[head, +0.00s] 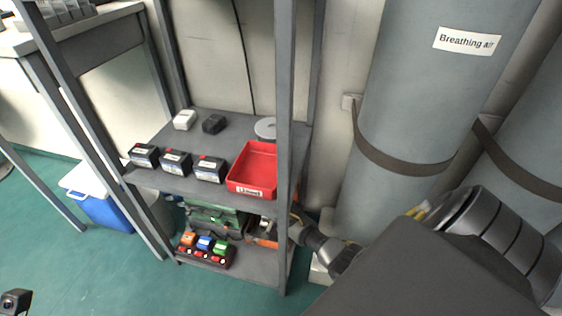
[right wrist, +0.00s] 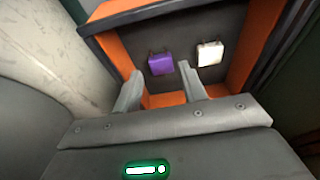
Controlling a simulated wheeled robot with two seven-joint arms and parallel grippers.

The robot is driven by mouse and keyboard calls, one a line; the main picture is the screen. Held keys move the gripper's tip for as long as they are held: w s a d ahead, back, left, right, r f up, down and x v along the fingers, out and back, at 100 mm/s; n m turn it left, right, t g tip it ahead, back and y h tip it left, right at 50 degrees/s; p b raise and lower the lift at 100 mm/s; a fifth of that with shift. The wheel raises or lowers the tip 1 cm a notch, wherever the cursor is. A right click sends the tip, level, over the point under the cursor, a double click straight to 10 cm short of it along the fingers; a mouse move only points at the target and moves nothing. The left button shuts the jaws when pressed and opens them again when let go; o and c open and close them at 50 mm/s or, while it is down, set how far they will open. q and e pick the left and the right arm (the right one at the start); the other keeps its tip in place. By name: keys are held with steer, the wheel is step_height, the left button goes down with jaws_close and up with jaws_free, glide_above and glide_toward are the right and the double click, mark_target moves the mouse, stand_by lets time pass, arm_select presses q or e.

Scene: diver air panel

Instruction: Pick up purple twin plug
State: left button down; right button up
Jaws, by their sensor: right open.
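In the right wrist view the purple twin plug (right wrist: 161,65) lies on the dark floor of an orange-sided case (right wrist: 260,45). My right gripper (right wrist: 160,76) is open. Its two grey fingers point into the case, one on each side of the purple plug's near end in the picture. I cannot tell how deep they reach, and nothing is held. A white plug (right wrist: 209,54) sits to the right of the purple one. In the head view my right arm reaches to the lower shelf, its gripper mostly hidden by the post. The left gripper is not seen.
A shelf post (head: 286,150) stands before my right arm. The upper shelf holds a red bin (head: 256,160) and several dark boxes (head: 176,163). The lower shelf holds a rack of coloured items (head: 204,244). Large grey cylinders (head: 425,90) stand to the right.

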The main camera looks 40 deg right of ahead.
steer(key=b+x, duration=0.1)
steer(key=x, duration=0.2)
steer(key=shift+f, duration=0.1)
steer(key=shift+c, duration=0.3)
steer(key=c, duration=0.7)
